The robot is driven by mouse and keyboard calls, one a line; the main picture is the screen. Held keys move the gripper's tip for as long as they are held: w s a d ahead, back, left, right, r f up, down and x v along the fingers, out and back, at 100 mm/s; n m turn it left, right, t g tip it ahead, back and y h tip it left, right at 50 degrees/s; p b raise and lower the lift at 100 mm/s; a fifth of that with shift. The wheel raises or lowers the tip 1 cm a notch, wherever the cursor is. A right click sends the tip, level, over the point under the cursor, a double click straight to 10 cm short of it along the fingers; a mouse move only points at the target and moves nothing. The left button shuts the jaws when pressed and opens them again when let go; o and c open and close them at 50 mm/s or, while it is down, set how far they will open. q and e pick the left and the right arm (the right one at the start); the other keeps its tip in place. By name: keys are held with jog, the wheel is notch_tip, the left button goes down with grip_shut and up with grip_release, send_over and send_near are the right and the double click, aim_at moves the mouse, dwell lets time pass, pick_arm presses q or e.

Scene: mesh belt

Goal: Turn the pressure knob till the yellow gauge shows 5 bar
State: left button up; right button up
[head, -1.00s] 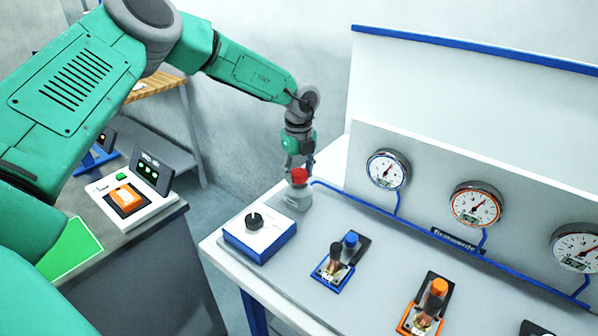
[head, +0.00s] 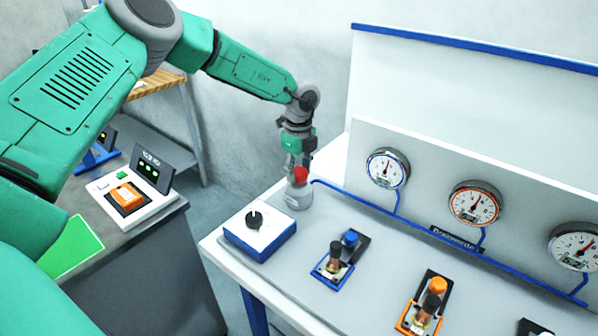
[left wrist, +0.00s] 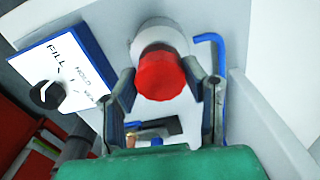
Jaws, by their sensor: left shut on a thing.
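A red knob (head: 300,175) sits on a round grey base (head: 297,199) at the back left of the bench. My left gripper (head: 297,161) reaches down to it from above and is shut on it. In the left wrist view the red knob (left wrist: 161,75) sits between the two fingers. Three gauges stand on the back panel: a blue-ringed one (head: 387,169), an orange-ringed one (head: 474,203) and a dark-ringed one (head: 575,247) cut by the right edge. No clearly yellow gauge shows, and the dial figures are too small to read. My right gripper is not in view.
A blue-and-white box with a black dial (head: 260,232) stands left of the red knob. Blue (head: 341,258) and orange (head: 422,303) valve units stand on the bench front. A blue pipe (head: 360,203) runs along the panel foot. A side table (head: 150,240) holds an orange-button box (head: 126,196).

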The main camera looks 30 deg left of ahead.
aim_at(299, 170)
pick_arm(q)
jog(key=o, duration=1.1)
jog(key=shift+f, duration=0.1)
jog(key=shift+w, duration=0.15)
notch_tip(299, 170, up, 12)
jog(key=shift+w+a+f, duration=0.1)
jog(key=shift+f, duration=0.1)
